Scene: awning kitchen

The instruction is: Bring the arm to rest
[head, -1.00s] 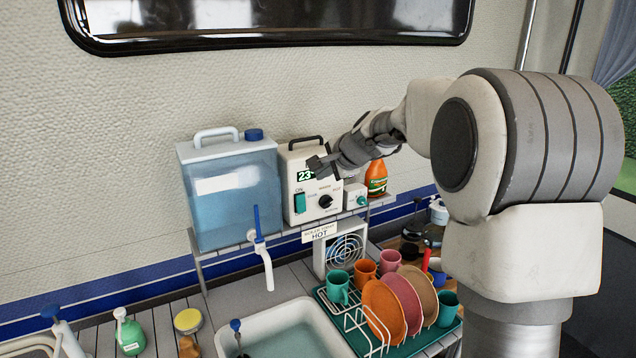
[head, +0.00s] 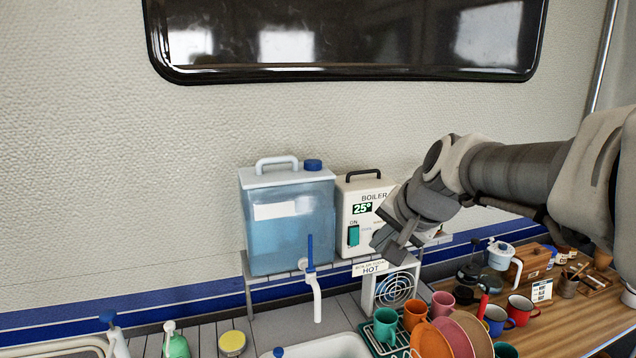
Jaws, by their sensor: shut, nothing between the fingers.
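My gripper (head: 391,240) is shut and empty. It hangs at the end of my arm, which reaches in from the right edge of the head view. The boiler's right side and knob are hidden behind my gripper and wrist. I cannot tell whether the gripper touches anything.
A blue water canister (head: 289,225) stands left of the boiler on a shelf. Below are a heater fan (head: 395,289), a dish rack with cups and plates (head: 436,340), and a sink (head: 322,347). Mugs and jars crowd the wooden counter (head: 560,328) at right.

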